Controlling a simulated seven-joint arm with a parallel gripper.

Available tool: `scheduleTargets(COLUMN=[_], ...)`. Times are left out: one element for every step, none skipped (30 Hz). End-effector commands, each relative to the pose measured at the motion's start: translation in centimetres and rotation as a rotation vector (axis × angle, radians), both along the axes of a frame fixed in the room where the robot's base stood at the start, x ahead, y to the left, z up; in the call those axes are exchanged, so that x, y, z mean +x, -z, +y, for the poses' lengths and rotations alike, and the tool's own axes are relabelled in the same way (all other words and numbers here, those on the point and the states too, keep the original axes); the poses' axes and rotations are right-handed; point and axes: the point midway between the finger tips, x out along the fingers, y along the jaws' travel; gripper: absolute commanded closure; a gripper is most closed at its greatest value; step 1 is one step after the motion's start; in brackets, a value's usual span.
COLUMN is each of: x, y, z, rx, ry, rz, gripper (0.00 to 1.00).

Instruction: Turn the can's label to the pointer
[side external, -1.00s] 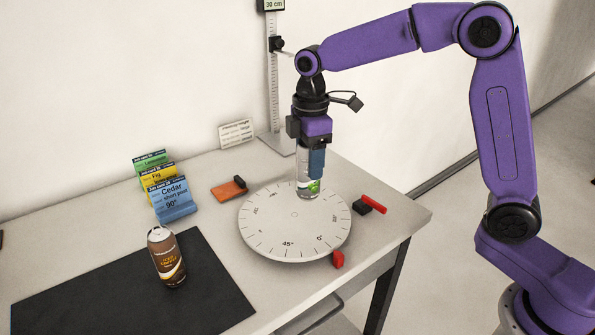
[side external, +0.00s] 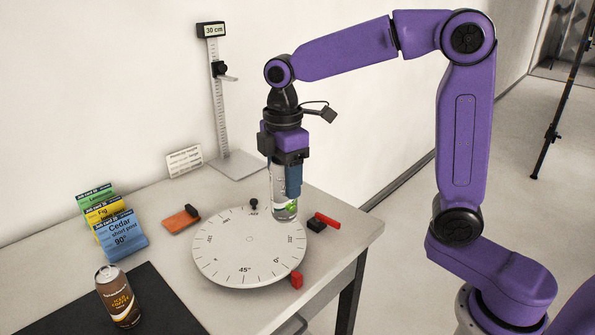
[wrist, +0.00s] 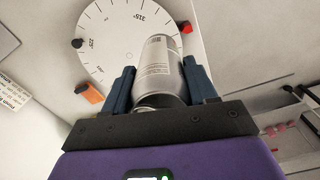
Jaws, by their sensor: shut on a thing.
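My gripper (side external: 282,190) is shut on a silver-white can (side external: 284,206), with its fingers on either side. The can is upright over the right far part of the round white turntable (side external: 215,260); I cannot tell whether its base touches it. A green patch shows low on the can in the side view. The wrist view shows the can (wrist: 161,62) between the fingers (wrist: 160,88), with small dark print on its grey side. A red piece (side external: 297,280) stands at the turntable's front rim and a red bar (side external: 327,220) lies at its right. I cannot tell which is the pointer.
A brown can (side external: 119,297) stands on a black mat (side external: 170,305). Cards (side external: 120,238), one reading Cedar, short post, 90°, stand at the left. An orange pad (side external: 180,221), a black knob (side external: 253,203) and a black block (side external: 317,226) are near the turntable. A height gauge (side external: 219,110) stands behind.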

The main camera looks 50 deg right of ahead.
Motion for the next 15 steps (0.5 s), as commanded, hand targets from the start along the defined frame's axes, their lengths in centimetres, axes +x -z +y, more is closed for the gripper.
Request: scheduleTargets(x=[1.2, 1.8, 2.8, 3.4, 4.1, 4.9, 5.5, 6.1, 6.7, 7.2, 7.6, 8.0, 8.4, 8.6, 8.9], y=[1.0, 1.6, 2.3, 2.9, 3.5, 4.3, 4.9, 5.5, 6.3, 6.8, 7.3, 7.9, 8.2, 8.6, 8.9], z=[0.4, 0.6, 0.9, 1.1, 1.2, 1.5, 1.6, 1.7, 1.9, 2.0, 2.1, 2.2, 2.3, 2.3, 2.4], rx=[-0.003, -0.003, -0.003, -0.003, -0.003, -0.003, -0.003, -0.002, -0.002, -0.001, -0.001, -0.001, -0.001, 0.000, -0.001], ry=[-0.010, -0.016, -0.026, -0.032, -0.038, -0.048, -0.054, -0.061, -0.069, -0.074, -0.080, -0.085, -0.089, -0.091, -0.096], rz=[0.005, 0.006, 0.006, 0.006, 0.006, 0.006, 0.006, 0.005, 0.005, 0.003, 0.003, 0.003, 0.002, 0.002, 0.001], gripper=[0.90, 0.90, 0.90, 0.90, 0.90, 0.90, 0.90, 0.90, 0.90, 0.90, 0.90, 0.90, 0.90, 0.90, 0.90])
